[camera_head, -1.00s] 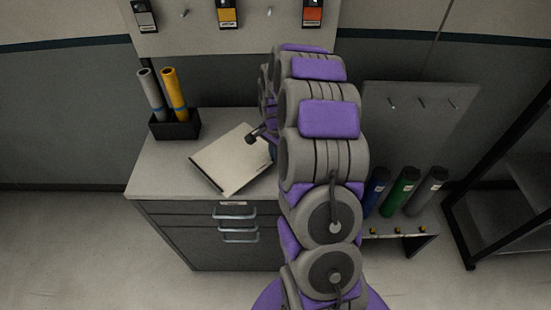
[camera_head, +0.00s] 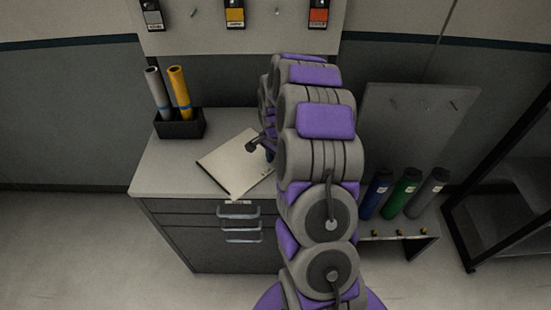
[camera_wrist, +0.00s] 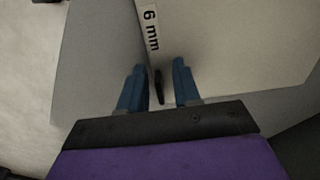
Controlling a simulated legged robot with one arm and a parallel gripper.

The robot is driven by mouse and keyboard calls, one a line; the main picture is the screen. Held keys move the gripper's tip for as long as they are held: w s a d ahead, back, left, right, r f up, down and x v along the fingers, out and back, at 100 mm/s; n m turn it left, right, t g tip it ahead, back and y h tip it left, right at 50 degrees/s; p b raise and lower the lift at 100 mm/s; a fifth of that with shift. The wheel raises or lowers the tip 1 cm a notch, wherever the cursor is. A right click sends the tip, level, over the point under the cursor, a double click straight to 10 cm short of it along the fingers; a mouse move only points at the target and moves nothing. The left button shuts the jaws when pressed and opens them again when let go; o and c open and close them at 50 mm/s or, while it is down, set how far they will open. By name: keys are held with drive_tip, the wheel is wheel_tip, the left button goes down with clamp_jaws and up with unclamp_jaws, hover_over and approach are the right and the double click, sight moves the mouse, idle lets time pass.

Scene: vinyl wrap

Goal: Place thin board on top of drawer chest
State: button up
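The thin board (camera_head: 232,165), a pale flat panel, lies at an angle on the top of the drawer chest (camera_head: 160,177). In the wrist view the board (camera_wrist: 225,45) carries a white "6 mm" label near its edge. My gripper (camera_head: 258,144) is at the board's right side, partly hidden behind my arm. In the wrist view the two blue fingers of my gripper (camera_wrist: 158,78) stand apart near the labelled edge, with a narrow dark strip between them. I see no grip on the board. Whether the fingers touch it is unclear.
A black holder (camera_head: 180,124) with a grey and a yellow roll stands at the chest's back left. A rack with blue, green and grey rolls (camera_head: 403,192) is to the right. A dark shelf frame (camera_head: 505,190) stands at far right. The chest's front left top is clear.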

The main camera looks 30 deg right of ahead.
drive_tip(key=shift+d+r, duration=0.2)
drive_tip(key=shift+d, duration=0.25)
drive_tip(key=r, duration=0.1)
drive_tip(key=d+r+p, duration=0.1)
drive_tip(key=r, duration=0.1)
drive_tip(key=shift+d+r, duration=0.1)
drive_tip(key=shift+r, duration=0.05)
wheel_tip(320, 180, up, 8)
drive_tip(key=a+p, duration=0.1)
drive_tip(key=a, duration=0.1)
drive_tip(key=s+a+r+n, duration=0.85)
drive_tip(key=s+a, duration=0.45)
drive_tip(key=a, duration=0.2)
drive_tip(key=s+a+r+n+g, duration=0.1)
drive_tip(key=s+a+n, duration=0.2)
drive_tip(key=s, duration=0.7)
drive_tip(key=s+a+r+n, duration=0.1)
drive_tip(key=s+a+n, duration=0.2)
drive_tip(key=s, duration=0.7)
drive_tip(key=shift+s+a+n+g, duration=0.15)
drive_tip(key=shift+s+n+g, duration=0.25)
drive_tip(key=shift+n, duration=0.25)
